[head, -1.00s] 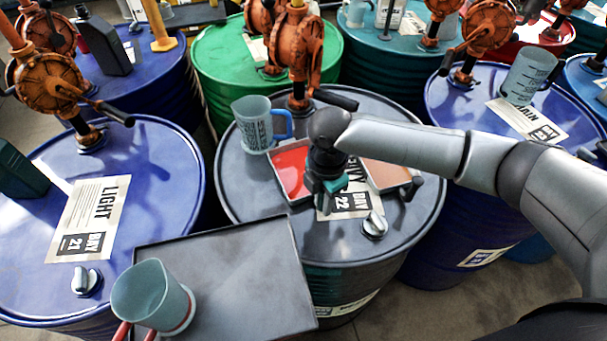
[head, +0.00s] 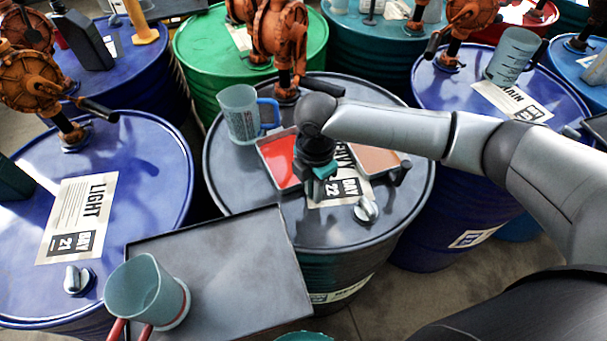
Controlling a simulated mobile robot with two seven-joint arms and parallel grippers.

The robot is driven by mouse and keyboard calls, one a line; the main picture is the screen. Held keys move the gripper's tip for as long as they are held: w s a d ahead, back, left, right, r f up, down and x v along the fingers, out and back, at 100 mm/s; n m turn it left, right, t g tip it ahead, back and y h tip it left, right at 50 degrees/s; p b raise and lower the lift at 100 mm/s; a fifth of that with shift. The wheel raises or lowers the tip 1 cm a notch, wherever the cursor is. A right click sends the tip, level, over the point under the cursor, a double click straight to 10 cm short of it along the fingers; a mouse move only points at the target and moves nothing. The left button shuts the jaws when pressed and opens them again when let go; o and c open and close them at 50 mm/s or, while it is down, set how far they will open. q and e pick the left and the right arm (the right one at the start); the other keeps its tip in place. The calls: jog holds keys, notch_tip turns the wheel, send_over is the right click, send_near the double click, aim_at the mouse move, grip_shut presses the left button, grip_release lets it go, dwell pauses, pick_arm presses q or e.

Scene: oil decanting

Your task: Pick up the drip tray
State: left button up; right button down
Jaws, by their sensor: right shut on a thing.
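A shallow tray with a red inside (head: 277,154) lies on the dark grey drum (head: 232,185), next to a clear measuring jug with a blue handle. I take it as the drip tray. My right gripper (head: 318,180) is at its right edge, pointing down and shut on it. The fingertips and the grasped edge are partly hidden by the wrist. The tray looks flat on the drum top; I cannot tell any lift. A second shallow tray with a brown inside (head: 376,160) lies to the right, partly behind my right arm. My left gripper is not in view.
The measuring jug (head: 240,114) stands close behind the red tray. A pump (head: 283,45) rises behind it. A dark flat tray (head: 235,260) in front carries a jug with a red handle (head: 140,290). Blue drums flank the grey one. A teal rim (head: 303,337) shows at the bottom edge.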

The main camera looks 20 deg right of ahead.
jog(key=shift+r, duration=0.2)
notch_tip(320, 180, up, 20)
jog(key=p, duration=0.3)
jog(key=shift+f, duration=0.2)
dwell(0.6)
dwell(0.4)
